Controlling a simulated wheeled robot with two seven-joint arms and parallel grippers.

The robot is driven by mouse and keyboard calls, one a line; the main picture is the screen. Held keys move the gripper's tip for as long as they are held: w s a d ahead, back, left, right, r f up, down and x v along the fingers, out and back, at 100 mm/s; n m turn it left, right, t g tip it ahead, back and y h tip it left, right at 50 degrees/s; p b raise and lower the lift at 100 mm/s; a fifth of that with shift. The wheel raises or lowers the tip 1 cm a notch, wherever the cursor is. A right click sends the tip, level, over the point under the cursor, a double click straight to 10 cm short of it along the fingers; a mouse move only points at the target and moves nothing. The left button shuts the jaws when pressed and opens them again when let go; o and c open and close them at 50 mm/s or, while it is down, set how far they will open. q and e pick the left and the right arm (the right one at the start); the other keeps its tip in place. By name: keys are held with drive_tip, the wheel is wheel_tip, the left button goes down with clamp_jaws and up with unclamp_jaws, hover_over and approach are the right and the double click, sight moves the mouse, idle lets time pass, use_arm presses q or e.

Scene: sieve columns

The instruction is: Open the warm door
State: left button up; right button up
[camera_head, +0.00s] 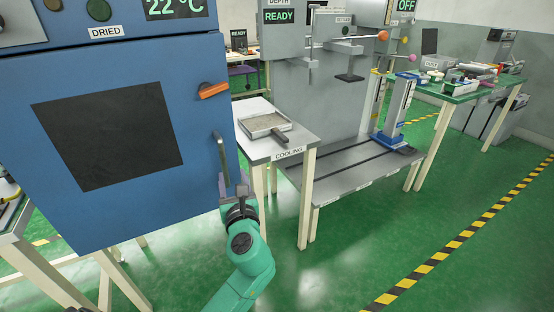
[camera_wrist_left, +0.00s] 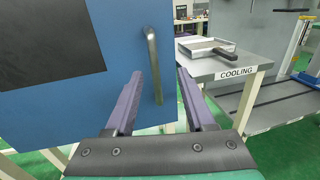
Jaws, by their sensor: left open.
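The warm door is the blue front of the oven cabinet (camera_head: 185,150) with a dark square window (camera_head: 108,142); it looks closed. Its vertical grey bar handle (camera_head: 219,155) is on the door's right side, below an orange latch knob (camera_head: 214,90). My left gripper (camera_head: 234,185) is at the lower end of the handle in the head view. In the left wrist view the handle (camera_wrist_left: 153,65) stands ahead, between the two open purple-grey fingers (camera_wrist_left: 162,100), which hold nothing. Whether they touch it I cannot tell. My right gripper is not in view.
A small table labelled COOLING (camera_head: 290,154) stands right of the door with a sieve tray (camera_head: 265,125) on it. A grey machine (camera_head: 320,95) with a blue column stands behind. A green-topped bench (camera_head: 455,97) is at right. Green floor is free at front right.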

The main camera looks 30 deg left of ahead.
use_arm(q)
approach(222, 152)
drive_tip(key=w+a, duration=0.1)
drive_tip(key=a, duration=0.1)
drive_tip(key=x, duration=0.9)
drive_tip(key=shift+w+d, duration=0.15)
drive_tip(key=shift+d, duration=0.1)
clamp_jaws()
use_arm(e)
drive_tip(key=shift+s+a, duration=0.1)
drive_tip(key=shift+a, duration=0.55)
use_arm(q)
drive_tip(key=shift+d, duration=0.1)
